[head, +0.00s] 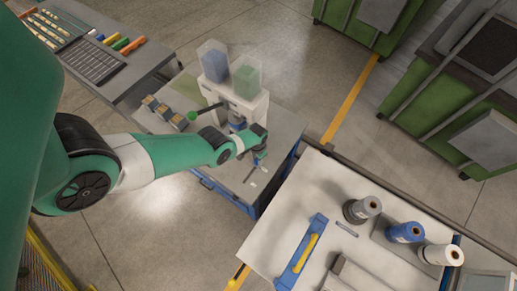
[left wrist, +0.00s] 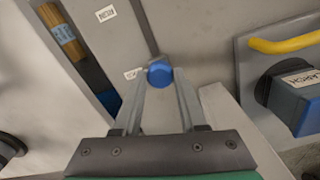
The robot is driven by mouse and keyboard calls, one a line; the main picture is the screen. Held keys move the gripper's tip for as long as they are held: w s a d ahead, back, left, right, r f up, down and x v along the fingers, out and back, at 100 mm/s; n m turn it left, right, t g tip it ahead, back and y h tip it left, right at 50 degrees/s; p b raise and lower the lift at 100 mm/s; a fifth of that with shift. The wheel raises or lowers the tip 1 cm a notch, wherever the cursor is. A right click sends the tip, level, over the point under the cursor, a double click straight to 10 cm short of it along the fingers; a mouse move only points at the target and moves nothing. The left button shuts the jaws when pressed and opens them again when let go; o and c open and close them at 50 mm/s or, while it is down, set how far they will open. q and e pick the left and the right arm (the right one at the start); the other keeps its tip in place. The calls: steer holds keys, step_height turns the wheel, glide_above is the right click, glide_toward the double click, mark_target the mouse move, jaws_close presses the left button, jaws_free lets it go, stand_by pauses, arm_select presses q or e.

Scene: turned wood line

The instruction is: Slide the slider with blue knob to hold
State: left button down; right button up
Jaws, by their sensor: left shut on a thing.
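My left gripper (head: 260,160) is over the light panel at the front of the hopper machine (head: 239,103). In the left wrist view its fingers (left wrist: 160,84) are shut on the blue knob (left wrist: 160,73). A dark straight slot (left wrist: 148,28) runs in the panel from the knob towards the top of that view. A white label (left wrist: 106,13) lies beside the slot farther up; its word is hard to read at this angle. A second label (left wrist: 132,74) is right beside the knob, partly covered by the left finger. My right gripper is in neither view.
A lever with a green knob (head: 192,116) sticks out of the machine's left side, near several small blocks. A white table (head: 310,190) with spools and a blue tool stands at right. A yellow handle (left wrist: 284,43) shows at right in the left wrist view.

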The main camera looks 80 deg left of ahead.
arm_select(q)
steer(key=shift+w+a, duration=0.15)
steer(key=shift+c, duration=2.3)
jaws_free()
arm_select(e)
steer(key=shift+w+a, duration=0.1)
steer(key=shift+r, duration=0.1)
